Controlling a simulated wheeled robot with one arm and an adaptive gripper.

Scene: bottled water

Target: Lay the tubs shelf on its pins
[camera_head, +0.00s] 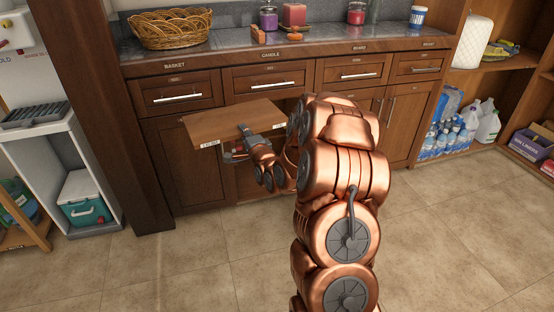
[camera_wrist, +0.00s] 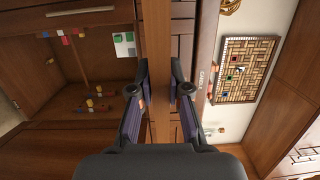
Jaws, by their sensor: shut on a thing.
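The tubs shelf, a flat brown wooden board (camera_head: 230,122) with small pale labels on its front edge, is held out level before the lower cabinets, below the drawers. My gripper (camera_head: 244,143) is shut on the board's front edge near its middle. In the wrist view, which is turned sideways, the board (camera_wrist: 156,35) runs between the two fingers of my gripper (camera_wrist: 161,92). An open cabinet interior (camera_wrist: 90,65) with small coloured pieces shows left of the board there.
The counter above carries a wicker basket (camera_head: 171,28) and candles (camera_head: 294,14). Closed drawers (camera_head: 180,93) lie under it. A wood post (camera_head: 110,110) stands at left, with a teal cooler (camera_head: 84,198) beyond. Bottles (camera_head: 442,135) stand at right. The tiled floor (camera_head: 190,270) is clear.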

